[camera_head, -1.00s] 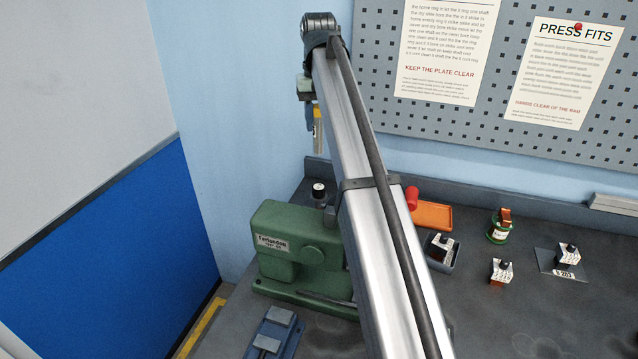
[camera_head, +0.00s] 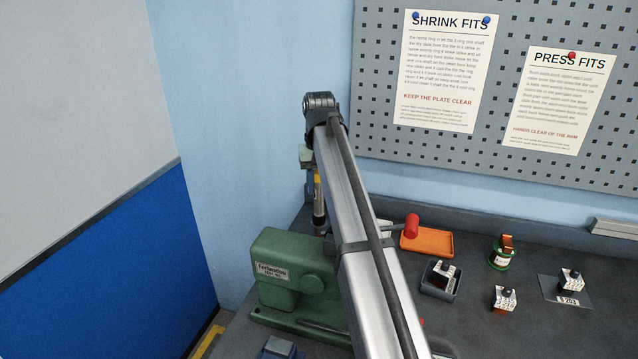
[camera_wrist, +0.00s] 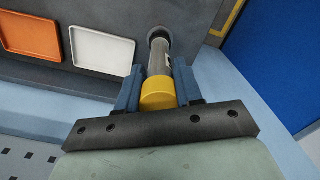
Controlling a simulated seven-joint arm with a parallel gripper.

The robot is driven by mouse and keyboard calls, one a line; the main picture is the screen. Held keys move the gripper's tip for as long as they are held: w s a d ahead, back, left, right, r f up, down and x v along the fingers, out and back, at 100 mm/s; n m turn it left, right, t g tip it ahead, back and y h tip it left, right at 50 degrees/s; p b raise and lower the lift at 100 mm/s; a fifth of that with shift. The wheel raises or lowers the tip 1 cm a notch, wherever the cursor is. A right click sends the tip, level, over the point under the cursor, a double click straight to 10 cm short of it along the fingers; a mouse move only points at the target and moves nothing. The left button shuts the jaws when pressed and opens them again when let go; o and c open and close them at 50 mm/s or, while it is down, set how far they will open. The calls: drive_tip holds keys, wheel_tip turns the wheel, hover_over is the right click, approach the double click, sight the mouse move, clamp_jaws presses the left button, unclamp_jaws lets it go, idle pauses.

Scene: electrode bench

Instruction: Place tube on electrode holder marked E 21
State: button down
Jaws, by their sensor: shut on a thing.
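The tube is grey with a yellow end. It shows upright in the head view (camera_head: 319,206) and in the wrist view (camera_wrist: 159,60), its yellow end towards my palm. My gripper (camera_head: 316,184) is shut on it, with the blue fingers on either side in the wrist view (camera_wrist: 158,84). The tube's far end meets a dark round piece (camera_wrist: 160,31) on the bench. I cannot tell whether it is around that piece or only touching it. No E 21 mark is readable; the holder's marking is hidden or too small.
A green press (camera_head: 285,280) stands close in front of the tube. An orange tray (camera_head: 428,243) lies beyond my arm; a white tray (camera_wrist: 102,50) shows in the wrist view. Small blocks with black knobs (camera_head: 503,298) stand at the right, one by an S 203 plate (camera_head: 567,301).

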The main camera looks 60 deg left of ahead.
drive_tip(key=c, duration=0.7)
unclamp_jaws()
drive_tip(key=shift+f, duration=0.1)
drive_tip(key=shift+c, duration=0.2)
wheel_tip(320, 180, up, 8)
drive_tip(key=shift+f, duration=0.1)
